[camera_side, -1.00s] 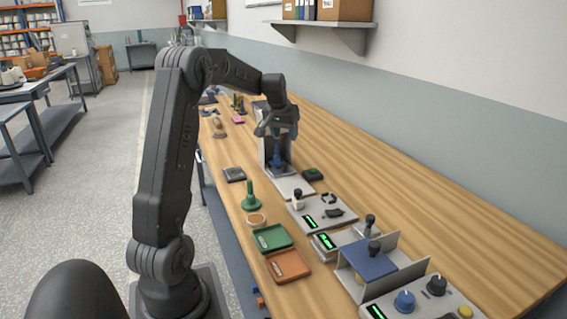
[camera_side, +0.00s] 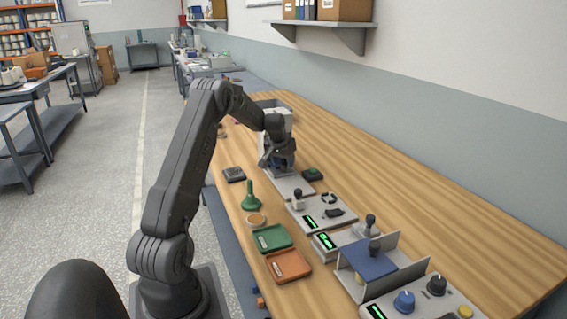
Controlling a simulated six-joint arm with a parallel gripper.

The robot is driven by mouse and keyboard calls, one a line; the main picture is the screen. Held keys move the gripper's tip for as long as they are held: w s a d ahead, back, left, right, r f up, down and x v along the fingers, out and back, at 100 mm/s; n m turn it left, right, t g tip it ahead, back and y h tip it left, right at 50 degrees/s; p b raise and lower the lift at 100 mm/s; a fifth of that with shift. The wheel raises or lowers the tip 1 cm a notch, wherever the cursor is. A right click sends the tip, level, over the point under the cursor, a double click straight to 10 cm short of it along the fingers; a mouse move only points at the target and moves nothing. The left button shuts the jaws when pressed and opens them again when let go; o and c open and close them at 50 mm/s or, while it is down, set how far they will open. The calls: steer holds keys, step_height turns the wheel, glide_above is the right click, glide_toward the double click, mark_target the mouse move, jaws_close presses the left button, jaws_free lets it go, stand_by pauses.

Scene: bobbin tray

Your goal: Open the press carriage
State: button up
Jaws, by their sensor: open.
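A grey upright fixture (camera_side: 282,118) with a pale base plate (camera_side: 294,187) stands at the far part of the bench; it looks like the press, though I cannot be sure. My gripper (camera_side: 277,167) is open and low at its front, over the base. A small blue part there is mostly hidden by my gripper. I cannot tell whether the fingers touch it.
Green (camera_side: 271,238) and orange (camera_side: 288,265) trays lie at the front edge, near a green handled tool (camera_side: 250,198). Dark small blocks (camera_side: 234,174) (camera_side: 312,174) flank the base plate. Control panels (camera_side: 320,213) line the middle. The bench's right side is clear.

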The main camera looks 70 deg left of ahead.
steer(key=shift+w+a+f, duration=0.15)
steer(key=shift+f, duration=0.3)
jaws_close()
stand_by(0.3)
